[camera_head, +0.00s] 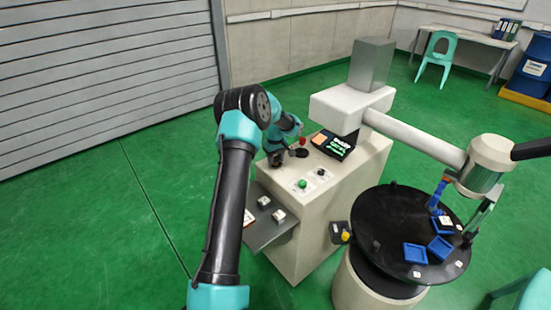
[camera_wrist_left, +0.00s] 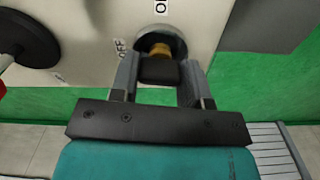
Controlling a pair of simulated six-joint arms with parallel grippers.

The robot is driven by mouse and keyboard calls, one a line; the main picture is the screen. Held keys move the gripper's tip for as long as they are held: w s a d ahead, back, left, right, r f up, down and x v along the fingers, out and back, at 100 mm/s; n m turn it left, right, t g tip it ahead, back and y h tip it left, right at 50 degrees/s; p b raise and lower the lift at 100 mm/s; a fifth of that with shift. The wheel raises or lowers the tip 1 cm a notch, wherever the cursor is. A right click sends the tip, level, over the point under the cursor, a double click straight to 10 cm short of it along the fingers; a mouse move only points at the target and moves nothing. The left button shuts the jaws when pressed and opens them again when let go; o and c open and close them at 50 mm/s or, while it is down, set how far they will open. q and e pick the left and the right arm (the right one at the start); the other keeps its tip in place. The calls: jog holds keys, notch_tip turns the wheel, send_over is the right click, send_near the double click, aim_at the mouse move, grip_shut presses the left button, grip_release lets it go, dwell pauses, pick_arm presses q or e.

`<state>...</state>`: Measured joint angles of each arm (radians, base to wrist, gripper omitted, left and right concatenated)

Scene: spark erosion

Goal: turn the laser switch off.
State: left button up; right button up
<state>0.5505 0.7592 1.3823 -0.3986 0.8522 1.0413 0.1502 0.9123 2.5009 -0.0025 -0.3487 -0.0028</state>
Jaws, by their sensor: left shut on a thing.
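The laser switch (camera_wrist_left: 160,68) shows in the left wrist view as a black handle on a brass-coloured base, set in a round dark recess on a pale panel. An OFF label (camera_wrist_left: 120,47) is to its left and part of another label (camera_wrist_left: 161,6) is above it. My left gripper (camera_wrist_left: 160,85) has one finger on each side of the handle and is shut on it. In the head view my left gripper (camera_head: 275,158) is at the left end of the machine cabinet (camera_head: 345,185), where the switch cannot be made out.
A black disc (camera_wrist_left: 20,40) is left of the switch in the wrist view. The cabinet top carries a lit screen (camera_head: 334,144) and a green button (camera_head: 302,183). A grey side shelf (camera_head: 262,236) juts out below my left arm. A round black table (camera_head: 385,255) stands at right.

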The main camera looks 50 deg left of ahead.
aim_at(276, 157)
pick_arm(q)
jog(key=shift+n, duration=1)
jog(key=o, duration=0.9)
jog(key=shift+r, duration=0.1)
notch_tip(276, 157, up, 17)
jog(key=shift+r, duration=0.15)
